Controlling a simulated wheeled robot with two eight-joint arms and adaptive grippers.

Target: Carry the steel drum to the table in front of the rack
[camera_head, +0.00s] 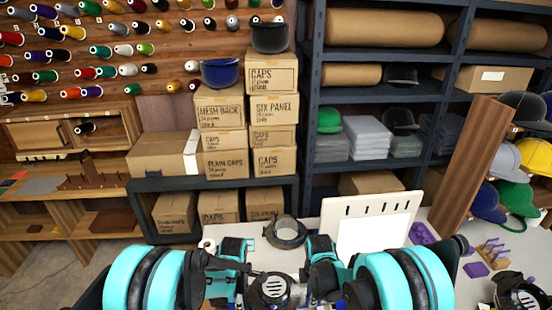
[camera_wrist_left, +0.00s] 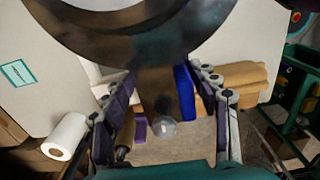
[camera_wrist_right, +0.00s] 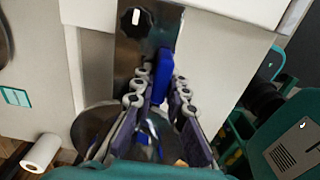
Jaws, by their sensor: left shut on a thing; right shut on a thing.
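The steel drum (camera_head: 286,241) shows in the head view as a dark, open metal ring between my two hands, over the white table (camera_head: 330,208). Its curved metal band fills the top of the left wrist view (camera_wrist_left: 125,45). My left gripper (camera_head: 250,246) and right gripper (camera_head: 308,254) flank the drum and are both shut. A blue piece shows between the fingers in each wrist view. The exact contact is partly hidden by fingers and arms. The rack (camera_head: 310,120) is the dark shelving behind the table.
A white slotted panel (camera_head: 375,228) stands right of the drum. Purple pieces (camera_head: 422,233) and a small peg stand (camera_head: 494,256) are farther right. Stacked cap boxes (camera_head: 220,110) stand at the back left. A white roll (camera_wrist_left: 65,136) lies low in the left wrist view.

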